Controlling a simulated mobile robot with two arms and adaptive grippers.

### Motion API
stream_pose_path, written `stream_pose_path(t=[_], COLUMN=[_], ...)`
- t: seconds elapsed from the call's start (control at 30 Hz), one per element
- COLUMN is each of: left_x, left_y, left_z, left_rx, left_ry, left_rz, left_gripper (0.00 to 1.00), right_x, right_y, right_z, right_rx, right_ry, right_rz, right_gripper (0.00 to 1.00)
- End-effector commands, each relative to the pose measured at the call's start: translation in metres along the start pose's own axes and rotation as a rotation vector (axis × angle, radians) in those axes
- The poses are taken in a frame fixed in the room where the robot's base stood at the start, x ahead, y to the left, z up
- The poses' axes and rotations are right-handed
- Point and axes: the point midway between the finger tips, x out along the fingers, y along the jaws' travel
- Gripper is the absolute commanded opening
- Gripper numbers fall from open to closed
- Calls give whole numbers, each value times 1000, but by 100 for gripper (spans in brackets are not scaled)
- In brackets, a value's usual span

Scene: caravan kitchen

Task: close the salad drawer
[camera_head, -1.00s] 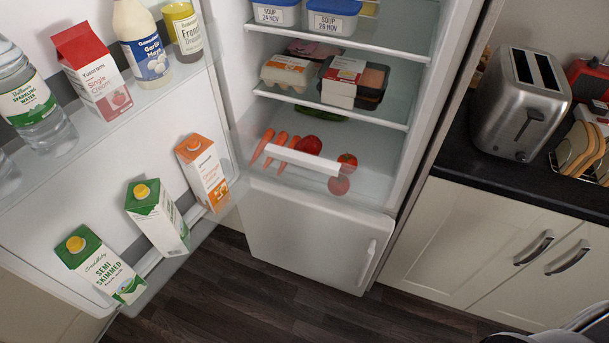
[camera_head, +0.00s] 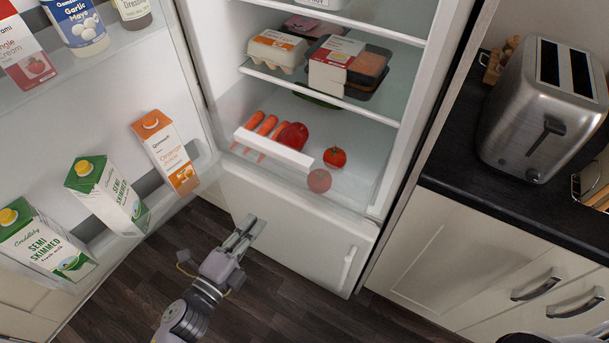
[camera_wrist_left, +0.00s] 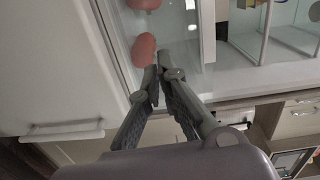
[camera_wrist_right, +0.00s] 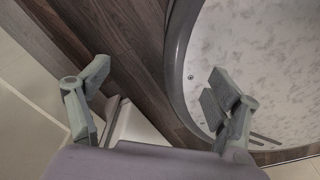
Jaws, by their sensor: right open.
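The salad drawer, a clear bin with a white handle strip (camera_head: 272,148), sits at the bottom of the open fridge. It looks pulled forward, though its clear edges are hard to make out. Carrots (camera_head: 262,124) and red tomatoes (camera_head: 335,157) show in and around it. My left gripper (camera_head: 243,230) is below the drawer front, before the white lower door, apart from the handle. Its fingertips come together with nothing between them; the left wrist view shows them (camera_wrist_left: 158,70) near a tomato (camera_wrist_left: 143,50). My right gripper (camera_wrist_right: 158,85) is open and empty, away from the fridge.
The open fridge door at left holds milk cartons (camera_head: 107,193) and an orange juice carton (camera_head: 167,152). The lower door (camera_head: 290,225) is closed. At right are a toaster (camera_head: 543,108) and cupboards (camera_head: 480,250). A round-edged pale surface (camera_wrist_right: 255,60) is by my right gripper.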

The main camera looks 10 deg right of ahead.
Motion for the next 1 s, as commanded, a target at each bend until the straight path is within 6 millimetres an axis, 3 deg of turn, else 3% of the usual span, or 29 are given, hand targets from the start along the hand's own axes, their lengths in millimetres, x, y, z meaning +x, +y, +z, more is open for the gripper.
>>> stream_pose_path(t=[0.17, 0.4, 0.7, 1.0], left_x=[8, 51, 112, 140], left_y=[-16, -19, -18, -17], left_z=[-6, -7, -8, -9], left_rx=[47, 43, 39, 39], left_ry=[23, 21, 19, 20], left_rz=[-30, -32, -28, -27], left_gripper=[0, 0, 0, 0], right_x=[-1, -11, -18, -20], right_y=[-10, -23, -14, -9], right_z=[-1, 0, 2, 2], right_rx=[1, 1, -1, 2], right_ry=[1, -2, -5, -5], right_rz=[-12, -27, -17, -11], right_gripper=[84, 84, 84, 84])
